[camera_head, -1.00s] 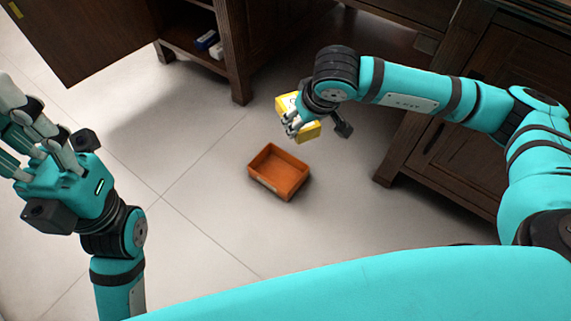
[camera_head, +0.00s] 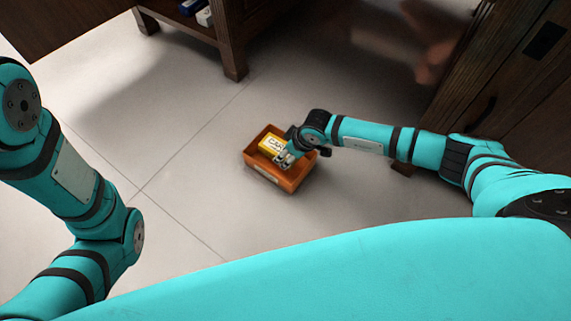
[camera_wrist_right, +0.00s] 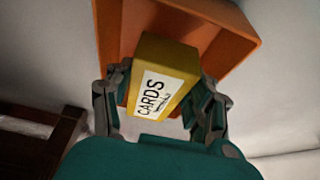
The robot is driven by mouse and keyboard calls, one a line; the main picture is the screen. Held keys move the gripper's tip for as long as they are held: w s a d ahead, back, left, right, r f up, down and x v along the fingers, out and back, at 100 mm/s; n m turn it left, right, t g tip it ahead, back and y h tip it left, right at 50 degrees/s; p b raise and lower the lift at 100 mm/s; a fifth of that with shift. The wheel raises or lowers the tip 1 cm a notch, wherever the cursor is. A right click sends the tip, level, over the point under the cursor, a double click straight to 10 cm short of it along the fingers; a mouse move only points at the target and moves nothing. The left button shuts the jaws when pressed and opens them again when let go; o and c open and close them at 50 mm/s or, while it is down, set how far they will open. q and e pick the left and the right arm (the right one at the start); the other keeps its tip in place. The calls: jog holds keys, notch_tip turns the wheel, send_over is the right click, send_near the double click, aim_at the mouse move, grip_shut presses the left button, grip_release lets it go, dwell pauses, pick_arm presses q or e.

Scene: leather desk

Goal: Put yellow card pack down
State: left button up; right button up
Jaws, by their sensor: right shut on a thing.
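The yellow card pack (camera_head: 270,144) has a white label with the word CARDS. It is inside or just over the orange box (camera_head: 282,180) on the floor. My right gripper (camera_head: 287,158) is shut on the pack. In the right wrist view, the fingers (camera_wrist_right: 162,108) hold the yellow card pack (camera_wrist_right: 165,65) on both sides, with the orange box (camera_wrist_right: 232,52) behind it. I cannot tell whether the pack touches the box floor. My left arm shows at the left, but its gripper is out of the frame.
The dark wooden desk (camera_head: 232,40) stands at the back, with blue and white packs (camera_head: 200,12) on its low shelf. A dark cabinet (camera_head: 510,75) stands at the right. The pale tiled floor (camera_head: 170,190) left of the box is clear.

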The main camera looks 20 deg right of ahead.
notch_tip(320, 180, down, 6)
jog(key=b, duration=0.3)
jog(key=shift+r, duration=0.35)
jog(key=shift+f, duration=0.2)
jog(key=o, duration=1.3)
jog(key=shift+r, duration=0.1)
